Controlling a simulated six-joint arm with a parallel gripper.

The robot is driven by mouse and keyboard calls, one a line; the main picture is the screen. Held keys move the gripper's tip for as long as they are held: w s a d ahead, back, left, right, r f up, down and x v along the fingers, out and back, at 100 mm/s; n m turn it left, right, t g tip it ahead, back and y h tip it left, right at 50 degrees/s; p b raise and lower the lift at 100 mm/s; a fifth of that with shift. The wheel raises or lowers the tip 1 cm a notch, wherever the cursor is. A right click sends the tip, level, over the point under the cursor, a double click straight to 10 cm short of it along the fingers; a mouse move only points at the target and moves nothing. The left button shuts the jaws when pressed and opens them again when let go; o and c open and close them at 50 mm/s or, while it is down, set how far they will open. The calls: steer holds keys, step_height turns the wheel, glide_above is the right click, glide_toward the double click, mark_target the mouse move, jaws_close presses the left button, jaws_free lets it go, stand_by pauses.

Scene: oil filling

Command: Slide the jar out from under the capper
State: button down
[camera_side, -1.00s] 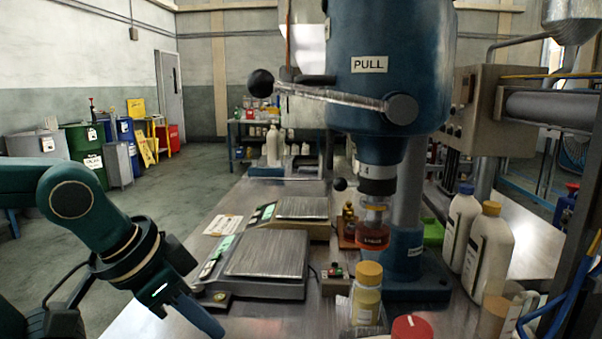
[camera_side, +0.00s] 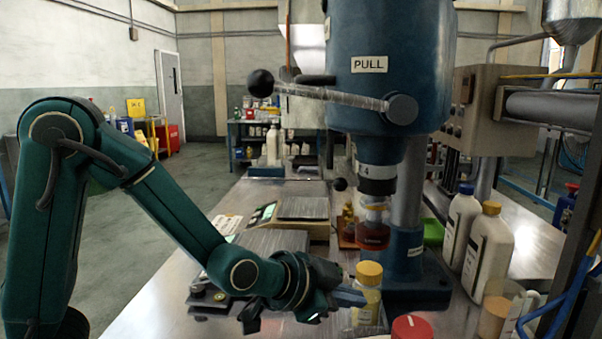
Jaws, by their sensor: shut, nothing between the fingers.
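The jar (camera_side: 373,236) holds dark red-brown oil and stands upright under the head of the capper (camera_side: 385,70), a blue press marked PULL. The capper's chuck (camera_side: 377,181) is just above the jar's top; I cannot tell whether they touch. My gripper (camera_side: 355,298) is shut and empty, low over the table at the front, left of and below the jar in the picture. Its fingertips appear beside or in front of a yellow-capped bottle (camera_side: 368,272); I cannot tell whether they touch it.
A red cap (camera_side: 411,328) is at the front edge. White bottles (camera_side: 490,245) stand right of the capper. My arm partly covers the near scale (camera_side: 270,241); a second scale (camera_side: 303,208) lies behind. The capper's lever (camera_side: 330,93) reaches left, above the bench.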

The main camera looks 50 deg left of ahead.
steer(key=w+f+m+t+y, duration=0.1)
steer(key=f+m, duration=0.1)
steer(key=w+f+m+t+y, duration=0.1)
steer(key=f+m+t, duration=0.1)
steer(key=w+f+m+t+y, duration=0.1)
steer(key=f+m, duration=0.2)
steer(key=shift+a+t, duration=0.25)
steer(key=shift+t, duration=0.05)
steer(key=m+t, duration=0.1)
steer(key=s+m+t, duration=0.1)
steer(key=m, duration=0.1)
steer(key=shift+s+d+f, duration=0.15)
steer(key=shift+s+f, duration=0.05)
steer(key=shift+f, duration=0.2)
steer(key=shift+w+a, duration=0.2)
steer(key=shift+w, duration=1.45)
steer(key=shift+w+a, duration=0.2)
steer(key=shift+w, duration=1.4)
steer(key=shift+w+a, duration=0.2)
steer(key=shift+w, duration=1.45)
steer(key=s+a, duration=0.7)
steer(key=shift+s+a, duration=0.25)
steer(key=shift+s, duration=0.1)
